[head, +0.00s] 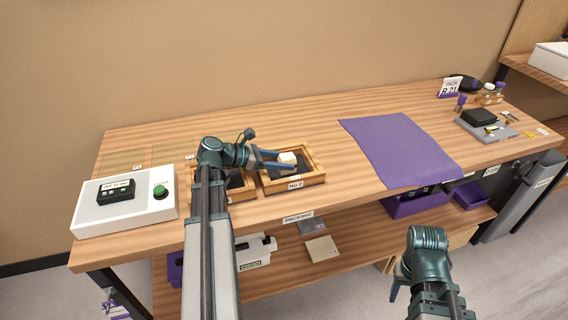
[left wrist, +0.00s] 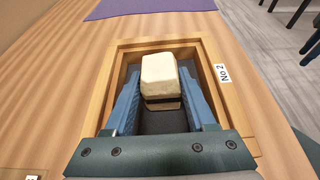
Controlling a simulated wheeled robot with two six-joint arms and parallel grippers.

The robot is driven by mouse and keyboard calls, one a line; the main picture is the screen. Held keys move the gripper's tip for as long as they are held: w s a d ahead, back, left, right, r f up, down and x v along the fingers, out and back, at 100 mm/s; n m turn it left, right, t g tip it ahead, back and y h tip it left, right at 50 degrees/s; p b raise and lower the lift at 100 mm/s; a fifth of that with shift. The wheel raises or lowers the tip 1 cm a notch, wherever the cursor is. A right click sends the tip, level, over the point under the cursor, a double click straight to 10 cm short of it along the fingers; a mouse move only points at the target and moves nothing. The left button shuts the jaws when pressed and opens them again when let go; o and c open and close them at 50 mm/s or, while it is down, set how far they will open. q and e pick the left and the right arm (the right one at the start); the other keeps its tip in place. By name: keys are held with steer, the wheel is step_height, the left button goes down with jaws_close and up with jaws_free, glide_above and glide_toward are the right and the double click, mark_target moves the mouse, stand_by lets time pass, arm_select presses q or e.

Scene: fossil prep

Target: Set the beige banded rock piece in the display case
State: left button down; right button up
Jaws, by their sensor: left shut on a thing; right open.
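The beige banded rock piece (head: 287,158) is a pale block with a dark band near its lower end, clearest in the left wrist view (left wrist: 161,80). My left gripper (head: 280,160) is shut on it, with one blue finger on each side. The piece is over the dark floor of a wooden tray labelled No 2 (head: 313,180); I cannot tell whether it touches the floor. My right gripper (head: 397,284) is low in front of the table, partly hidden by its wrist, and is open. I cannot pick out which thing is the display case.
A second wooden tray (head: 243,195) stands left of No 2, partly behind my left arm. A white box with a green button (head: 159,191) is at the left end. A purple cloth (head: 398,148) lies right of the trays. Small items and a dark block (head: 478,116) are far right.

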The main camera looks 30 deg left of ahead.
arm_select(q)
steer(key=shift+f, duration=0.2)
steer(key=shift+c, duration=1.1)
jaws_free()
steer(key=shift+r, duration=0.15)
steer(key=shift+a+r, duration=0.1)
steer(key=shift+r, duration=0.15)
steer(key=p+v, duration=0.4)
steer(key=v, duration=0.6)
steer(key=shift+s+a+r, duration=0.1)
steer(key=shift+s+a, duration=0.05)
steer(key=shift+s+a+r+p, duration=0.15)
steer(key=shift+s+a+p, duration=0.2)
steer(key=shift+s, duration=0.2)
